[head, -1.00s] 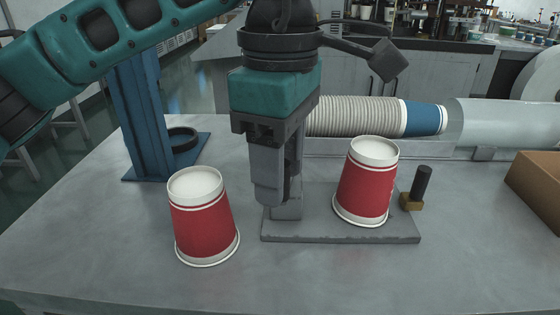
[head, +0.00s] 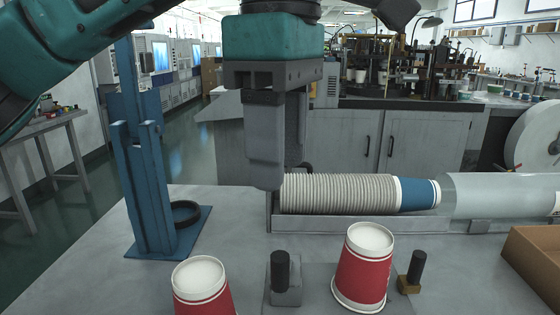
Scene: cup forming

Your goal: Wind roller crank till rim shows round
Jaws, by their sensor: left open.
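My left gripper (head: 270,185) hangs from the top of the head view, open and empty, its fingers seen nearly side-on. It is above and behind a black upright peg (head: 281,266) on a small grey block. A red and white paper cup (head: 361,275) stands upside down on the grey base plate (head: 322,272), right of that peg. Its white lower rim shows along the near side; the far side is hidden. Right of the cup is a black handle (head: 417,266) on a brass block, apparently the crank. My right gripper is not in view.
Another red cup (head: 202,286) stands front left, cut off by the frame. A blue stand (head: 150,185) rises at left. A long stack of nested cups (head: 340,194) lies behind, leading into a clear tube (head: 500,194). A cardboard box (head: 535,255) is at right.

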